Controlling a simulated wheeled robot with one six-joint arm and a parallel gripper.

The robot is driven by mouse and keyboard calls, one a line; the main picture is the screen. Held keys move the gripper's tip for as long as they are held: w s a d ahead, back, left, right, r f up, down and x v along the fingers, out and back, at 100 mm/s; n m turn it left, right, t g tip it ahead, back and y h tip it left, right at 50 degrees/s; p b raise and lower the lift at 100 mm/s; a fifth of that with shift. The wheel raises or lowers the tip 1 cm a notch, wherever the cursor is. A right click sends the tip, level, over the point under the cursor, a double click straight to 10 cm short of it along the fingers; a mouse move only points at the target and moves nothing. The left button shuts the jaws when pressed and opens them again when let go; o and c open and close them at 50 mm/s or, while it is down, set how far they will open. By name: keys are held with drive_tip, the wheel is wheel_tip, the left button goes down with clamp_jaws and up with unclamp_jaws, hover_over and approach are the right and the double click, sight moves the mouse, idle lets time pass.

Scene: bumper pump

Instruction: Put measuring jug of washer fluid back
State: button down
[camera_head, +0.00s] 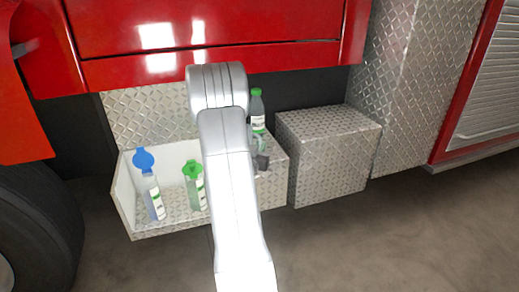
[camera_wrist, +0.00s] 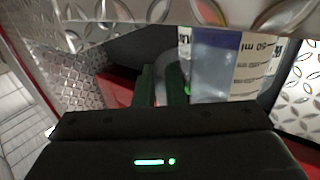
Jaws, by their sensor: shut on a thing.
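In the wrist view the measuring jug (camera_wrist: 225,70) is clear, with a pale bluish fill and a white scale band that reads 50 ml. Its curved grey handle sits at my gripper (camera_wrist: 163,88), whose green-padded fingers are shut on it. I cannot clearly make out the jug there.
A blue-capped bottle (camera_head: 151,185) and a green-capped bottle (camera_head: 194,187) stand in the box. Another green-capped bottle (camera_head: 257,112) stands behind my arm. A closed tread-plate box (camera_head: 328,150) is on the right. Red bodywork (camera_head: 215,70) overhangs above; a tyre (camera_head: 38,225) is at left.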

drive_tip(key=shift+f, duration=0.1)
drive_tip(key=c, duration=1.5)
unclamp_jaws()
drive_tip(key=shift+r, duration=0.2)
drive_tip(key=v, duration=1.2)
